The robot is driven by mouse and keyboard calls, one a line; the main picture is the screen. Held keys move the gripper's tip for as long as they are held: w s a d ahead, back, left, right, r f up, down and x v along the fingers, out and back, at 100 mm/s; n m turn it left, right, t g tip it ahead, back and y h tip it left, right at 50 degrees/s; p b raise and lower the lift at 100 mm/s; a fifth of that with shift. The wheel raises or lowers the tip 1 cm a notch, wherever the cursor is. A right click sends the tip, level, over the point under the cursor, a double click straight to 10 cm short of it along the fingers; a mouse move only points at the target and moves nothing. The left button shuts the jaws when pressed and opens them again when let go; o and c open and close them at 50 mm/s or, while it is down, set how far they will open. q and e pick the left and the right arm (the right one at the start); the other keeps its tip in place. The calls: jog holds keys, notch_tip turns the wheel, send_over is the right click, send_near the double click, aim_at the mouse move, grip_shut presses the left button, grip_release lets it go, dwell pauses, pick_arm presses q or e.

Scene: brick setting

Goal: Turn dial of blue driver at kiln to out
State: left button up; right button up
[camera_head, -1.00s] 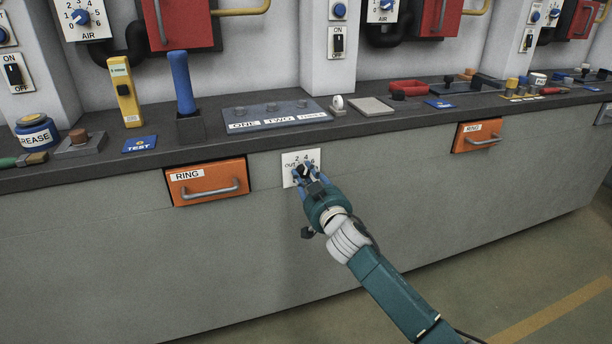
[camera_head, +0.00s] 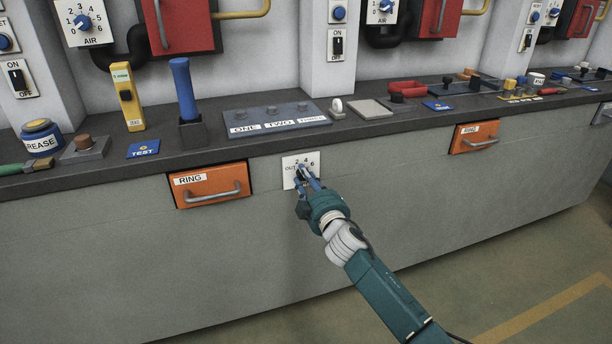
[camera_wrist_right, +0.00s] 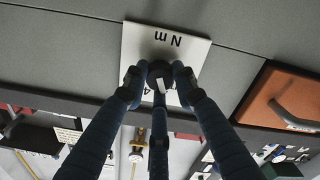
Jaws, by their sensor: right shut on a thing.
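A white dial plate (camera_head: 313,158) is set in the grey bench front, marked OUT, 2, 4 and 6. It also shows in the right wrist view (camera_wrist_right: 190,48), with "N m" upside down. My right gripper (camera_head: 303,174) reaches the plate, its fingers closed around the small dark dial knob (camera_wrist_right: 160,70). The fingers hide most of the knob in the head view, so I cannot read its setting. A blue-handled driver (camera_head: 183,88) stands upright in a dark holder on the bench top above, left of the plate. My left gripper is not in view.
An orange RING drawer (camera_head: 211,183) with a grey handle sticks out left of the plate; another orange drawer (camera_head: 474,136) is farther right. A ONE-TWO-THREE button panel (camera_head: 273,118) lies on the bench above. The floor at lower right is clear.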

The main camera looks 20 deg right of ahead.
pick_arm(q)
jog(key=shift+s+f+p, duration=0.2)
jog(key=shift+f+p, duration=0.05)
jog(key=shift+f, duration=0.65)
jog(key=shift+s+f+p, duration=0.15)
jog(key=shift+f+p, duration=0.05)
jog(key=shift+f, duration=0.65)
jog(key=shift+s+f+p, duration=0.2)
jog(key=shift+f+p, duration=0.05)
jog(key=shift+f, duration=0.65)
pick_arm(e)
jog(key=shift+a+r+n, duration=0.15)
jog(key=shift+n, duration=1.55)
jog(key=shift+a+r+n, duration=0.1)
jog(key=shift+a+n, duration=0.05)
jog(key=shift+n, duration=1.55)
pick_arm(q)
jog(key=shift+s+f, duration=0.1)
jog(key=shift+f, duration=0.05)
pick_arm(e)
jog(key=o, duration=1.1)
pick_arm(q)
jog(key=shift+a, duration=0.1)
pick_arm(e)
jog(key=shift+o, duration=0.3)
jog(key=shift+a+f, duration=0.1)
jog(key=shift+a, duration=0.05)
